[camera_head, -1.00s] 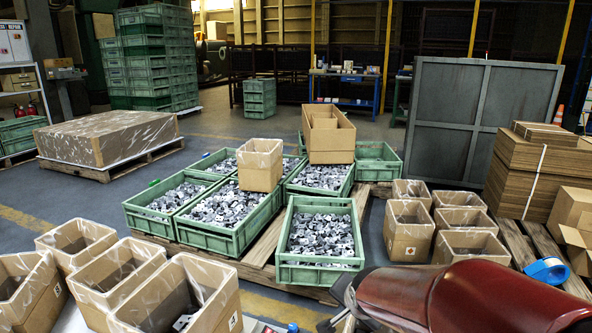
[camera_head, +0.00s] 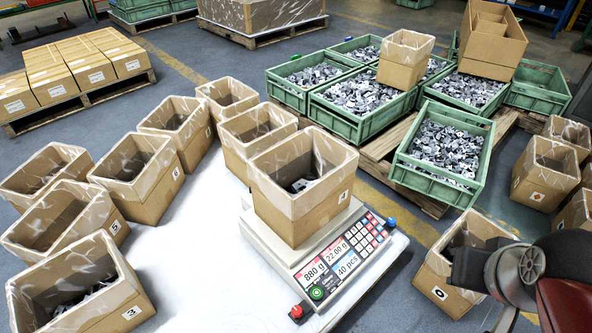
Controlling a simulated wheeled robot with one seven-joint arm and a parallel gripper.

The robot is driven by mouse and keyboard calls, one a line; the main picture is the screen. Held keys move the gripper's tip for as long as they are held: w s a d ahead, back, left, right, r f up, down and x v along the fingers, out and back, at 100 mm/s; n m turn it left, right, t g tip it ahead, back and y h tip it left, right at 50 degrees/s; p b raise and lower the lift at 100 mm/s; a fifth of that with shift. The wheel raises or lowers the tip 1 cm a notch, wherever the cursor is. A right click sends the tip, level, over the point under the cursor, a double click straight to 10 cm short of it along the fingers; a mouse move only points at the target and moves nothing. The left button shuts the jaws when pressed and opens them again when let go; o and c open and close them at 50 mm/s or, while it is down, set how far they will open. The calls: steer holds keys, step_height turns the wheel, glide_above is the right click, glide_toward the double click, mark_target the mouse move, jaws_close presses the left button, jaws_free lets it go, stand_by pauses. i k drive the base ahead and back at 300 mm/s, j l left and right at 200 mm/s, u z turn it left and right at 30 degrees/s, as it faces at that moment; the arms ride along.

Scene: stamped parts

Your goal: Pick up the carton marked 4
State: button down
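A brown carton (camera_head: 301,192) with a clear liner stands upright on a bench scale (camera_head: 292,245). Its small front label looks like a 4, but is hard to read. A few grey metal parts show inside it. Other lined cartons stand on the white table: one marked 3 (camera_head: 80,290) at the lower left, one marked 5 (camera_head: 62,220) behind it. My gripper (camera_head: 470,268) is a dark shape at the lower right, apart from the carton on the scale and over a carton marked 0 (camera_head: 440,285). Its fingers cannot be made out.
Several more lined cartons crowd around the scale's left and back, including one close behind it (camera_head: 250,135). Green crates (camera_head: 437,190) of stamped parts sit on a pallet behind right. The scale's display reads 880 g and 40 pcs. White table (camera_head: 205,255) is bare left of the scale.

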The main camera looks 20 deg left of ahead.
mark_target(302, 183)
steer(key=u, duration=1)
